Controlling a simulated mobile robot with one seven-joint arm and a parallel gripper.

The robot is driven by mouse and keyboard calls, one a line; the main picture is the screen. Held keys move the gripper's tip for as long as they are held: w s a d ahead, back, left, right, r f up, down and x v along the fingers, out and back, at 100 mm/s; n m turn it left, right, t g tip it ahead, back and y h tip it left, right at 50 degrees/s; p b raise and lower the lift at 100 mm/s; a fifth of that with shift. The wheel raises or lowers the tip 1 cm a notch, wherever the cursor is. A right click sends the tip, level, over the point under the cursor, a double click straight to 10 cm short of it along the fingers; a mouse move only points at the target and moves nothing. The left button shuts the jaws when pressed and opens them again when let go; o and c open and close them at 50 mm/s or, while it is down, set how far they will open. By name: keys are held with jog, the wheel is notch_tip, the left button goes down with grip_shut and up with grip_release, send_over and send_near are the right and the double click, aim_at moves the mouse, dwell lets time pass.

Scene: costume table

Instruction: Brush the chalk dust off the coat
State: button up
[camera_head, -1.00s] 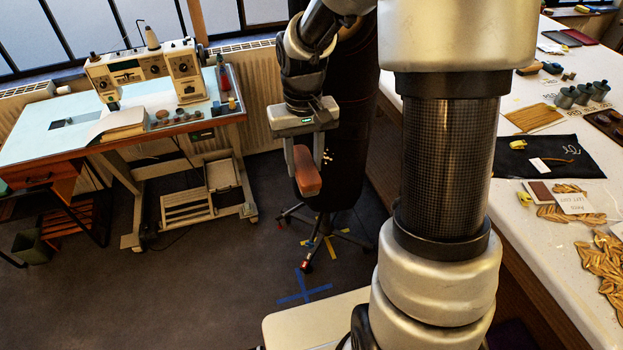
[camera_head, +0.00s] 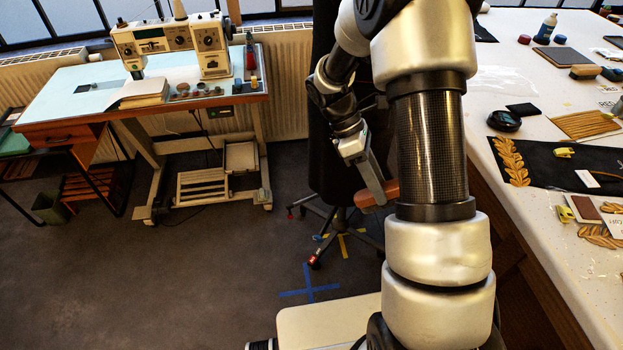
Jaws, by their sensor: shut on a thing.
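The dark coat (camera_head: 325,160) hangs on a wheeled stand (camera_head: 322,238) between the sewing table and the long worktable. My gripper (camera_head: 374,190) is in front of the coat's right side, low down. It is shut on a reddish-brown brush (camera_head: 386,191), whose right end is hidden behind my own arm. I cannot tell whether the bristles touch the cloth. My arm covers much of the coat's right part, and I make out no chalk dust on the part that shows.
A sewing machine (camera_head: 172,48) stands on a pale blue table (camera_head: 78,102) at the left. The long white worktable (camera_head: 490,90) at the right carries a dark cloth (camera_head: 545,163), gold leaf trim and small tools. Blue tape (camera_head: 309,288) marks the open floor.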

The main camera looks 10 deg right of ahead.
jog(key=w+a+f+n+t+h+b, duration=0.2)
jog(key=w+a+f+n+t+b, duration=0.3)
jog(key=w+n+t, duration=0.45)
jog(key=w+a+f+n+t+h+b, duration=0.2)
jog(key=w+a+f+n+t+b, duration=0.2)
jog(key=w+a+n+t+b, duration=0.55)
jog(key=shift+w+d+r+n+t+p, duration=0.1)
jog(key=shift+w+d+n+t+p, duration=0.1)
jog(key=shift+d+n+t+p, duration=0.4)
jog(key=shift+w+d+n+t+p, duration=0.15)
jog(key=shift+w+d+n+p, duration=0.1)
jog(key=shift+d, duration=0.7)
jog(key=shift+w+d+r+n+t+p, duration=0.15)
jog(key=shift+d+n+t+p, duration=0.25)
jog(key=shift+d, duration=0.35)
jog(key=shift+x, duration=1.4)
